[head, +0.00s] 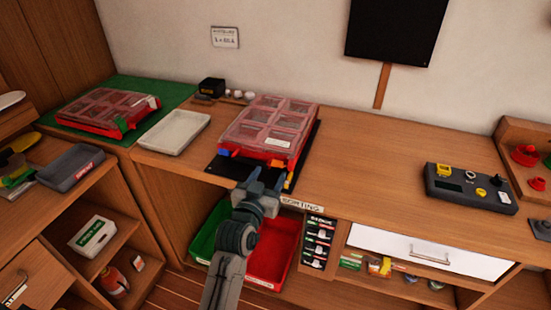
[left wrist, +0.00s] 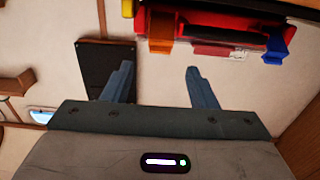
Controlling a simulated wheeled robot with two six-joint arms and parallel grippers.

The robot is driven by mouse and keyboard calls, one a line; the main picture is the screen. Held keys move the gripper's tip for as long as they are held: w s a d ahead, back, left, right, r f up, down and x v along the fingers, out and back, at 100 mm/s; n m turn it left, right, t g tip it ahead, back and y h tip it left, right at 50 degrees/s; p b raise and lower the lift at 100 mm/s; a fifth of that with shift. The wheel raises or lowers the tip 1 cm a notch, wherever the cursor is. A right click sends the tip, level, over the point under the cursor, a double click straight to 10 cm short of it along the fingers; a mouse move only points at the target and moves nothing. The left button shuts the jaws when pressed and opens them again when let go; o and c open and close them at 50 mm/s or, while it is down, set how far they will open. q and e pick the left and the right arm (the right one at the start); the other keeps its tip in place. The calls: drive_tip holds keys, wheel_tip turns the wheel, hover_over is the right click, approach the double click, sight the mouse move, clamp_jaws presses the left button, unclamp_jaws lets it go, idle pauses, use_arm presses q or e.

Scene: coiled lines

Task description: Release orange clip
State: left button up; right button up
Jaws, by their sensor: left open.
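A red case with a clear compartment lid (head: 270,123) lies closed-looking on a black mat (head: 228,168). The orange clip (head: 276,163) is at the right of its front edge; a blue clip (head: 223,153) is at the left. The left wrist view shows the orange clip (left wrist: 160,30) and the blue clip (left wrist: 280,42) on the red case edge (left wrist: 220,28). My left gripper (head: 266,178) is open and empty, in front of the case. Its fingertips (left wrist: 159,70) point toward the orange clip, with a gap between. Whether the orange clip is fastened is unclear. My right gripper is not in view.
A white tray (head: 172,132) and another red case (head: 108,110) on a green mat stand left. Green (head: 208,232) and red (head: 272,250) bins are below the bench edge.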

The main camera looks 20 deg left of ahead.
sight(277, 162)
use_arm(q)
drive_tip(key=w+p, duration=0.1)
drive_tip(key=w, duration=0.5)
drive_tip(key=shift+d, duration=0.1)
drive_tip(key=shift+w, duration=0.35)
drive_tip(key=shift+w+f, duration=0.1)
drive_tip(key=shift+w, duration=0.1)
